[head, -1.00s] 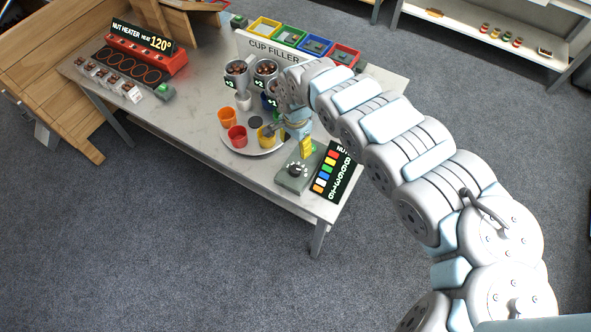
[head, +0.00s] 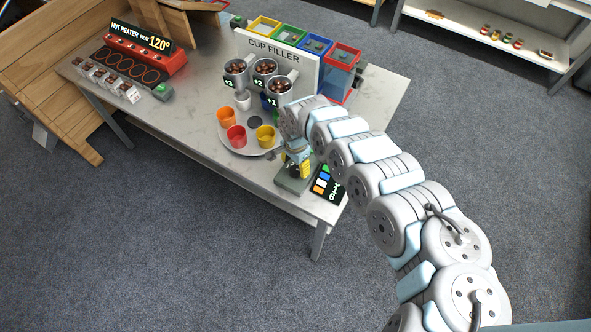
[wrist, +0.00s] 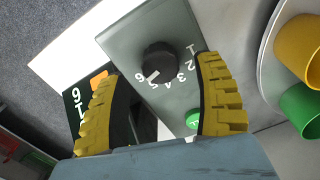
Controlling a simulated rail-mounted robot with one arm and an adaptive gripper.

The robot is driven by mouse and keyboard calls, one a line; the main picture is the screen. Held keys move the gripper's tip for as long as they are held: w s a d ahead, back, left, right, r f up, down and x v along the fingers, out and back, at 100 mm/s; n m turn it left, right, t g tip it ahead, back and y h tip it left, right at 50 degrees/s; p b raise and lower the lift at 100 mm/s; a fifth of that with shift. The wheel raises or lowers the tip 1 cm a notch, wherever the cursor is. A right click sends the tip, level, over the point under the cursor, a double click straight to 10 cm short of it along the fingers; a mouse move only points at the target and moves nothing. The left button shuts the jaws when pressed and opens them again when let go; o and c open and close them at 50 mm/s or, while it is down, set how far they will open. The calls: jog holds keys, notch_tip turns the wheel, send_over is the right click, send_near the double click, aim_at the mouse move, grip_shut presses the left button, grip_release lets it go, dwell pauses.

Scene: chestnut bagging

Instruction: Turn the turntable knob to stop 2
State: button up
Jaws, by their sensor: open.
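The black turntable knob (wrist: 160,62) sits on a grey control box (wrist: 135,38) in the wrist view. White numbers 1 to 6 curve around one side of it. Its white pointer mark faces the 5 and 6 end; which of the two I cannot tell. My gripper (wrist: 160,67) is open, with its yellow fingers spread on either side of the knob in the picture; contact is not visible. In the head view my gripper (head: 304,167) is over the box (head: 292,187) and hides the knob. The round turntable (head: 262,151) bears several coloured cups.
A green button (wrist: 193,121) is on the box near one finger. A dark sign with coloured squares (head: 328,186) stands beside the box. A yellow cup (head: 265,134) is close by on the turntable.

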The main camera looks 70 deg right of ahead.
jog(key=shift+f, duration=1.45)
jog(key=shift+c, duration=0.3)
jog(key=c, duration=1.2)
